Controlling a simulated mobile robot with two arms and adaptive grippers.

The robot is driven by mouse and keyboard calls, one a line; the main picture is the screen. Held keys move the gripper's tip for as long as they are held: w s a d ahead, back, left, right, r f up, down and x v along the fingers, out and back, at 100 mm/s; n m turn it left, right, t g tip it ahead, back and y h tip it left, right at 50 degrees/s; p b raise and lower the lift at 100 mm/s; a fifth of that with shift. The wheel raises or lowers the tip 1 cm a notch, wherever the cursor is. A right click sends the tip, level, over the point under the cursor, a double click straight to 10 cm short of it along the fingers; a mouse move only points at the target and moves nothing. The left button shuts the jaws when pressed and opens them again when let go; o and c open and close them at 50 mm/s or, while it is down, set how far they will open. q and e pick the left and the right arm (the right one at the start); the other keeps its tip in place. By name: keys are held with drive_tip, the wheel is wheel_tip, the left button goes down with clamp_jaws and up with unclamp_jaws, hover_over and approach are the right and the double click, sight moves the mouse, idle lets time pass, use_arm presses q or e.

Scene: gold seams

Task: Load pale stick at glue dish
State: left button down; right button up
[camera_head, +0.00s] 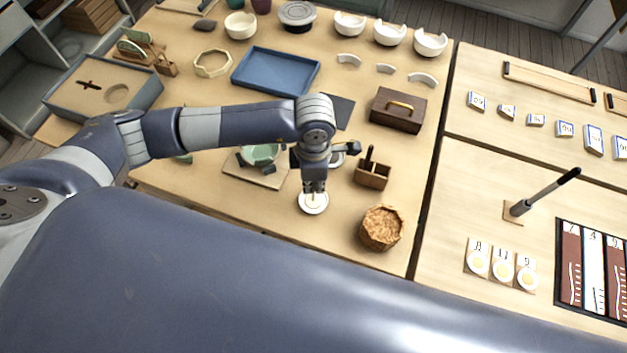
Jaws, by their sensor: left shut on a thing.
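My left gripper (314,187) points down over a small white dish (313,206) with a pale yellowish centre, which looks like the glue dish. The gripper is shut on a thin stick, which is mostly hidden by the fingers; its tip appears at or just above the dish, and I cannot tell whether it touches. My right gripper is not in view.
A wooden caddy (372,175) with a dark upright handle stands right of the dish, and a woven basket (382,229) is nearer. A board (243,169) with a green bowl (262,154) lies left. A brown box (398,110) and blue tray (276,74) are behind.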

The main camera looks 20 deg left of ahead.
use_arm(q)
drive_tip(key=shift+s+f, duration=0.1)
drive_tip(key=shift+r+p, duration=0.7)
drive_tip(key=shift+r, duration=0.45)
drive_tip(key=shift+r+p, duration=1.2)
drive_tip(key=shift+r, duration=1.25)
